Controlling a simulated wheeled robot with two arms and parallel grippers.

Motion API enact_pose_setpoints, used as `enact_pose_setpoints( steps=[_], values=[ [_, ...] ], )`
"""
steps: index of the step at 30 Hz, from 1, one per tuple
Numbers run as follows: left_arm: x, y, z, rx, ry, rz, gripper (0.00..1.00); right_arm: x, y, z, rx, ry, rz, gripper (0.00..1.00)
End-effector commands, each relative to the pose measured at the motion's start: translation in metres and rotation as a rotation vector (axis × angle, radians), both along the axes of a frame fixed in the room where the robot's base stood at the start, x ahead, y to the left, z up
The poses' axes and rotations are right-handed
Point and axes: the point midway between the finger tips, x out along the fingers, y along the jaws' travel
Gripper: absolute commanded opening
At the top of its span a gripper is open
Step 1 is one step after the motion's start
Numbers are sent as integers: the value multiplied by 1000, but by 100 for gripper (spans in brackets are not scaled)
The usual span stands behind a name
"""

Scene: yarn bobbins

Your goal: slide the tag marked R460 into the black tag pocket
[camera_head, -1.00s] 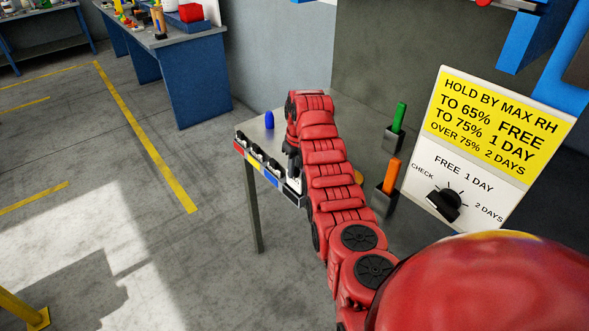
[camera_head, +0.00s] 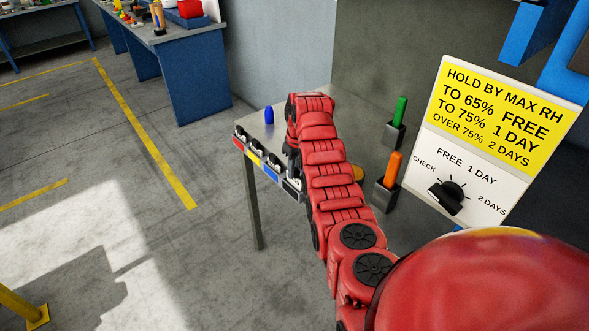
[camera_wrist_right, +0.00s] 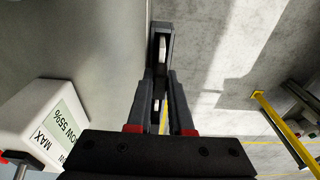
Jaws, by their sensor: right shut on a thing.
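My right gripper (camera_head: 292,168) is at the table's front edge, by the black tag pocket (camera_head: 291,190), the right-hand one in a row of coloured pockets. In the right wrist view, the gripper's fingers (camera_wrist_right: 159,103) are close together around a thin piece, with a pale sliver showing between them. That piece is probably the tag, but its R460 marking cannot be read. A dark frame with a pale strip inside (camera_wrist_right: 162,45) lies just beyond the fingertips. I cannot tell whether the tag is inside the pocket. My left gripper is not in view.
Red (camera_head: 238,144), yellow (camera_head: 253,158) and blue (camera_head: 270,173) pockets sit left along the edge. A blue bobbin-like piece (camera_head: 269,116) stands on the table. Green (camera_head: 400,110) and orange (camera_head: 393,169) pieces stand in dark holders, near a sign with a dial (camera_head: 480,145).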

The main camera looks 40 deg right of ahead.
Motion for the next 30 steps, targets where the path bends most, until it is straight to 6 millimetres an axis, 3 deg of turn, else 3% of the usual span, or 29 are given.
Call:
enact_pose_setpoints(
  steps=[7, 8, 13, 23, 30],
  values=[
    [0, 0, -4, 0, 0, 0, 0, 0, 0, -7, 0, 0, 0, 0],
    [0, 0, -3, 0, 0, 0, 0, 0, 0, -6, 0, 0, 0, 24],
    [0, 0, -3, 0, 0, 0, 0, 0, 0, -6, 0, 0, 0, 54],
    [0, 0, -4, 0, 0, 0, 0, 0, -1, -4, -2, -1, -1, 54],
    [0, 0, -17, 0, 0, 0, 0, -3, -1, 30, -3, -7, -2, 54]
  ],
)
